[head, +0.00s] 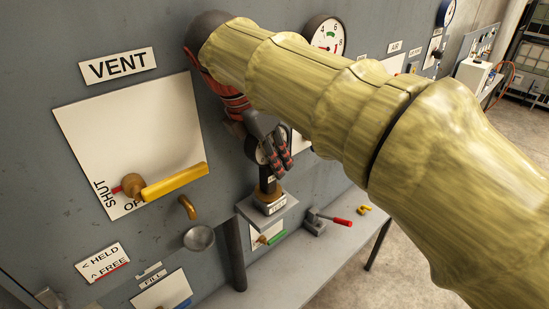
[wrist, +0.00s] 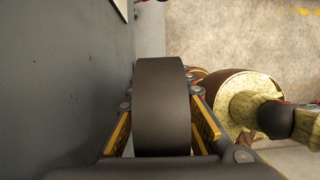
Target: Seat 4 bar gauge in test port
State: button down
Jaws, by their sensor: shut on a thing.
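My gripper (head: 280,158) is shut on a round dark-cased gauge, whose rim (wrist: 162,105) stands between the yellow-edged fingers in the wrist view. In the head view the fingers cover much of the gauge (head: 261,154), so its dial cannot be read. The gauge is just above the test port (head: 268,199), a dark and brass fitting on a small grey shelf with a label. The gauge's lower end and the port line up closely. Whether the gauge is fully down in the port cannot be told.
A yellow vent lever (head: 175,182) and a VENT label (head: 118,66) are on the grey panel to the left. Another gauge (head: 326,34) is on the panel behind my arm. A red-handled tool (head: 328,220) and small yellow piece (head: 364,209) lie on the bench (head: 330,250).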

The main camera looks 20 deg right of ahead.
jog(key=shift+f, duration=0.1)
jog(key=c, duration=1.5)
grip_release()
jog(key=v, duration=1.2)
